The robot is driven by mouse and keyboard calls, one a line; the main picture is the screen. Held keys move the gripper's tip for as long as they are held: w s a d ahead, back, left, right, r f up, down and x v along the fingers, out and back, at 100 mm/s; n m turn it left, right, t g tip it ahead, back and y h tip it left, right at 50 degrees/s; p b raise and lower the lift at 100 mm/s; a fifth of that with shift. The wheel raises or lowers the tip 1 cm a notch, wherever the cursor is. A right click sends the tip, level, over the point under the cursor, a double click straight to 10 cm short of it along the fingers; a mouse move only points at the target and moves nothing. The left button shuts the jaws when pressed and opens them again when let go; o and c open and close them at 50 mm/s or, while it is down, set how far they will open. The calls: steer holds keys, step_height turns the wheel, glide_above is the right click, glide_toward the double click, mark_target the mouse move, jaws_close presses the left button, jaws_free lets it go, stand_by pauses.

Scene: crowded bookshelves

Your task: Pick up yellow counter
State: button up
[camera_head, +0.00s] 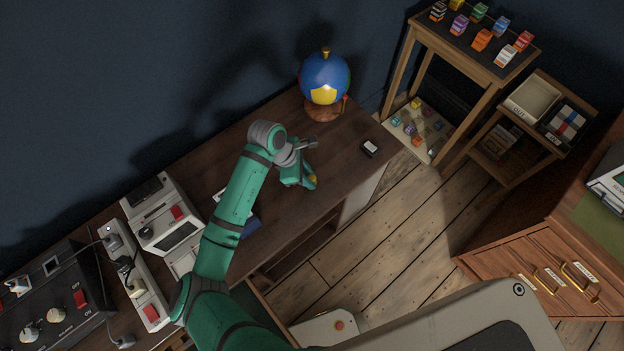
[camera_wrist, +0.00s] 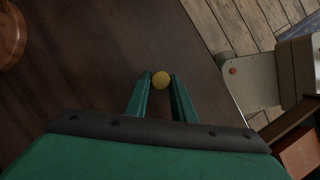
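The yellow counter (camera_wrist: 161,80) is a small round yellow piece. In the wrist view it shows between the tips of my gripper's two green fingers (camera_wrist: 161,84), with almost no gap on either side. I cannot tell whether the fingers press on it or only stand around it. In the head view my gripper (camera_head: 310,181) is low over the dark wooden desk (camera_head: 345,135), and a bit of yellow shows at its fingertips. Whether the counter rests on the desk or is lifted is not clear.
A blue and yellow globe (camera_head: 325,80) stands behind my gripper. A small dark and white item (camera_head: 370,148) lies to the right, near the desk edge. White devices (camera_head: 160,215) crowd the left. A shelf stand (camera_head: 470,50) with small boxes is at the upper right.

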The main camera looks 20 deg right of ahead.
steer(key=shift+c, duration=1.3)
steer(key=shift+r, duration=0.2)
steer(key=shift+r, duration=0.6)
steer(key=s+a+r, duration=0.2)
steer(key=s+r, duration=0.3)
steer(key=s, duration=0.1)
steer(key=s+a+r, duration=0.2)
steer(key=s+r, duration=0.4)
steer(key=s, duration=0.1)
steer(key=shift+s+a+r, duration=0.15)
steer(key=shift+a+r, duration=0.1)
steer(key=shift+a, duration=0.1)
steer(key=shift+w+a, duration=0.1)
steer(key=shift+w, duration=0.1)
